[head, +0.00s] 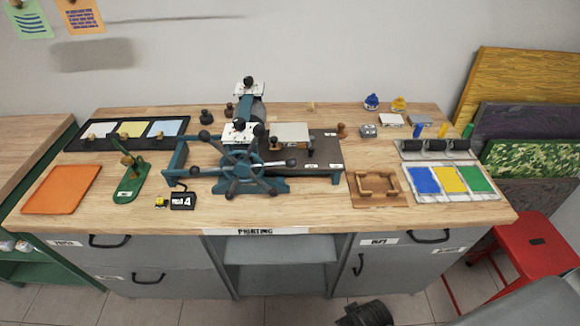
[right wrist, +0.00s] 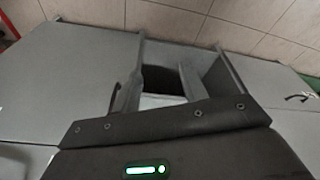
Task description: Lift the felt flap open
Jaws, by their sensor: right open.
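The teal printing press (head: 240,165) stands at the middle of the wooden bench, with a roller, a spoked wheel and a dark flat bed (head: 322,160) to the right. A pale flat piece (head: 291,131), which looks like the felt flap, lies on the bed beside the roller. Whether its edge is free, I cannot tell. My right gripper shows as a dark shape (head: 366,314) at the bottom of the head view, below the bench front and away from the press. In the right wrist view its fingers (right wrist: 158,78) are apart with nothing between them. My left gripper is out of view.
An orange mat (head: 61,190) and a green stamp tool (head: 128,184) are at left. A wooden frame (head: 377,188) and a tray of blue, yellow and green (head: 450,200) are at right. Bare bench top (head: 260,210) lies before the press. A red stool (head: 530,245) stands right.

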